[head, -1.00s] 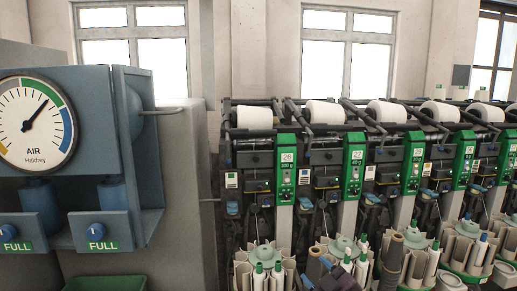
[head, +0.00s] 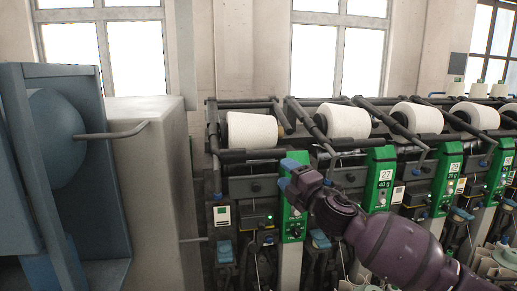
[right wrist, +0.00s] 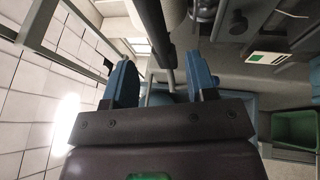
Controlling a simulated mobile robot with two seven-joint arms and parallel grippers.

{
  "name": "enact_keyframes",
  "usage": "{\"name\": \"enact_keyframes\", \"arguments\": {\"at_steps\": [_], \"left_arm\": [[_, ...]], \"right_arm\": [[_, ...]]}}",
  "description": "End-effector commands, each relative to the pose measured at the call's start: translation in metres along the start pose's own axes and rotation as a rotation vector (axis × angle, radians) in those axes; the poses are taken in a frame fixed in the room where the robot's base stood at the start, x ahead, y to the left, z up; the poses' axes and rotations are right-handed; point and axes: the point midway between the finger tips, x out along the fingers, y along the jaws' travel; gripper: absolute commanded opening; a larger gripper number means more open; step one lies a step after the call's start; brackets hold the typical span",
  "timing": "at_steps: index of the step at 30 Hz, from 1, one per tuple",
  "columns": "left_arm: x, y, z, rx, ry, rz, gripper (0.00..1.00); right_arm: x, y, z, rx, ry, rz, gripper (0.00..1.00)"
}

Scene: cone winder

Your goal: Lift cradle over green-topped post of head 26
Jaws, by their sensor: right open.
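Head 26 is the leftmost winding head, with a white cone (head: 252,130) in its dark cradle (head: 282,118). Its green-topped post (head: 293,226) stands right of the cone; my right gripper hides its upper part and number. My right gripper (head: 287,172) has blue fingertips and is in front of that post, below and right of the cone. In the right wrist view my right gripper (right wrist: 162,80) is open. A dark bar (right wrist: 156,38) shows beyond and between its fingers; I cannot tell whether it is inside the jaws. My left gripper is out of view.
Head 27, with its green panel (head: 379,180) and white cone (head: 343,121), stands close to the right; more heads follow. A grey cabinet (head: 155,190) with a bent pipe (head: 118,133) stands left. A green bin (right wrist: 297,128) shows in the right wrist view.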

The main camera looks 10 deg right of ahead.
Motion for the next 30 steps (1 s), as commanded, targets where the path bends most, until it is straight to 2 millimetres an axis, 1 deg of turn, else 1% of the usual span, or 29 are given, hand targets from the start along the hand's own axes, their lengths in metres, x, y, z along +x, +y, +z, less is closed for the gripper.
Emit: {"name": "enact_keyframes", "arguments": {"at_steps": [5,8,12,21,24,30], "left_arm": [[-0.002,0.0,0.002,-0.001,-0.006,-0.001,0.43],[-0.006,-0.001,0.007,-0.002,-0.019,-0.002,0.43],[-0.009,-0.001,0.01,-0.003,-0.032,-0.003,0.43],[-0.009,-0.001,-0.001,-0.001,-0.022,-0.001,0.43],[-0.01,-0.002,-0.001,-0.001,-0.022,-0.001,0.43],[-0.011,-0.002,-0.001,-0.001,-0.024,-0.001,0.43]], "right_arm": [[0.007,0.002,0.0,-0.037,0.001,0.004,0.52],[0.018,0.002,0.0,-0.035,0.001,0.005,0.52],[0.04,0.003,0.0,-0.034,0.0,0.004,0.52],[0.085,0.002,-0.001,-0.032,0.001,0.003,0.52],[0.095,0.002,-0.001,-0.032,0.001,0.004,0.52],[0.106,0.002,-0.001,-0.033,0.001,0.004,0.52]]}}
